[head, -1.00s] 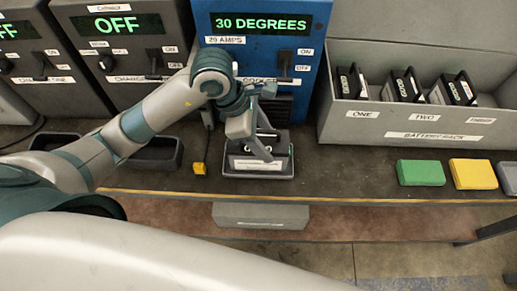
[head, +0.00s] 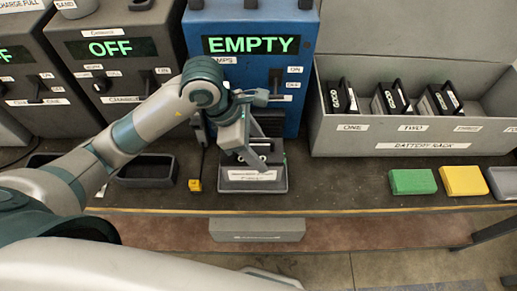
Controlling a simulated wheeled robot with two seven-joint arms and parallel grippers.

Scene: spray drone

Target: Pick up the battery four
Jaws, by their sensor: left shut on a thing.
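My left gripper (head: 252,143) reaches down in front of the blue machine and is shut on a dark battery (head: 262,157), over the small grey tray (head: 253,187). The gripper's fingers partly hide the battery. Its label is too small to read, so I cannot tell its number. I cannot tell how far its lower edge is above the tray floor. The blue machine (head: 253,78) behind reads EMPTY in green. My right gripper is not in view.
A grey battery rack (head: 420,149) at the right holds several black batteries. Green (head: 412,182) and yellow (head: 463,181) blocks lie before it. An empty dark tray (head: 146,170) and a yellow plug (head: 195,185) are at the left. Bench room between tray and green block is clear.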

